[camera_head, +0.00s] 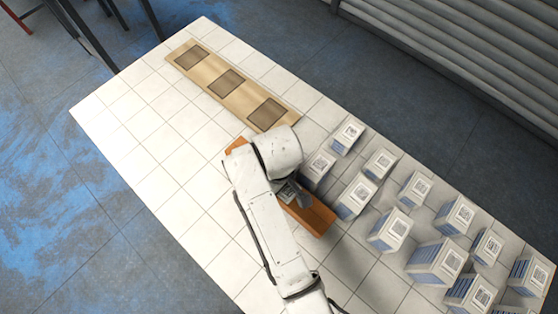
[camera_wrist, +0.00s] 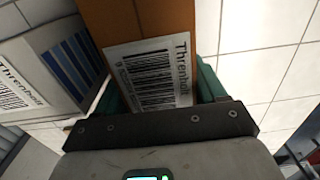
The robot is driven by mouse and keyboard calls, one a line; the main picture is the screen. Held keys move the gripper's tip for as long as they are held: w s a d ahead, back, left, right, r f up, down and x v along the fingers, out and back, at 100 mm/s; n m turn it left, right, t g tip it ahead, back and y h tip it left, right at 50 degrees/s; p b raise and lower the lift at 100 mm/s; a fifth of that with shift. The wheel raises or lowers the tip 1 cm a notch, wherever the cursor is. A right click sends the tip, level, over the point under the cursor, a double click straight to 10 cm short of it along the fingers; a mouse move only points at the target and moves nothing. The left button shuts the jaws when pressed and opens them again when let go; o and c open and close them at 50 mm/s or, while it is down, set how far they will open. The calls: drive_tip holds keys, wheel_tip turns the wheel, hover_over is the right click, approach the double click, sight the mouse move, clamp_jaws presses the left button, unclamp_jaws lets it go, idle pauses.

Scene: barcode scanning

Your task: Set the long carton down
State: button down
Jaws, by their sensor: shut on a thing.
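The long carton (camera_head: 314,217) is orange-brown and lies crosswise under my arm in the head view. One end shows to the left of my arm and the other to the lower right. In the wrist view the carton (camera_wrist: 150,20) runs away between green finger pads, with a white barcode label on its near face. My gripper (camera_head: 290,192) is shut on the carton; the wrist view also shows the gripper (camera_wrist: 160,88). The carton is over the white tiled table (camera_head: 150,160). I cannot tell whether its underside touches the tiles.
Several white-and-blue boxes with barcode labels stand on the table's right part; the nearest box (camera_head: 317,169) is close beside the carton, and a box (camera_wrist: 45,75) shows left in the wrist view. A tan board (camera_head: 209,80) with dark squares lies at the back. The table's left part is clear.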

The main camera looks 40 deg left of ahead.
drive_tip(key=c, duration=0.5)
unclamp_jaws()
drive_tip(key=shift+f, duration=0.1)
drive_tip(key=o, duration=0.4)
